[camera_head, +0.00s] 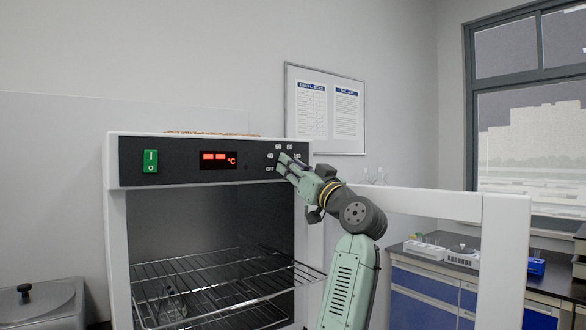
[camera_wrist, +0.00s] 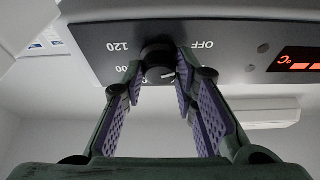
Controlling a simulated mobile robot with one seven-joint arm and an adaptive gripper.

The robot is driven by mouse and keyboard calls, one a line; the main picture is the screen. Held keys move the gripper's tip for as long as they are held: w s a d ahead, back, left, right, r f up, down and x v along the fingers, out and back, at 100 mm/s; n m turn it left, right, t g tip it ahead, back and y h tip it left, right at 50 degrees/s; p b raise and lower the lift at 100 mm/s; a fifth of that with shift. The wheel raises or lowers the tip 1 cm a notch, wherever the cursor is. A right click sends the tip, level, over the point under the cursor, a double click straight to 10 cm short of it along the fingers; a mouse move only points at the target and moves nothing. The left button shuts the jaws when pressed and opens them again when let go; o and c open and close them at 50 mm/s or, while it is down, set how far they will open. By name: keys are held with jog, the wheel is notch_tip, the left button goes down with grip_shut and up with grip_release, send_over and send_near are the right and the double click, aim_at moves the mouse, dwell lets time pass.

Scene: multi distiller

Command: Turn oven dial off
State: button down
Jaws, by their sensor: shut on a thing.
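The oven (camera_head: 116,240) is a white box with a dark front panel that has a red lit °C display (camera_head: 218,160) and a printed scale around the dial. The round dark dial (camera_wrist: 157,60) shows in the wrist view, with the upside-down OFF mark (camera_wrist: 202,44) to its right and 120 to its left. A pale pointer line shows on its lower right edge. My gripper (camera_head: 287,163) is at the panel's right end and hides most of the dial in the head view. Its two purple-padded fingers (camera_wrist: 158,73) are shut on the dial from both sides.
A green power switch (camera_head: 150,161) is at the panel's left. The oven door (camera_head: 505,265) stands open to the right of my arm. Wire racks (camera_head: 215,285) and some glassware (camera_head: 172,303) are inside the oven. A blue-fronted bench (camera_head: 430,283) stands behind the door.

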jog(key=shift+n, duration=0.4)
jog(key=c, duration=1.3)
grip_release()
jog(key=v, duration=1.2)
jog(key=shift+w+d, duration=0.1)
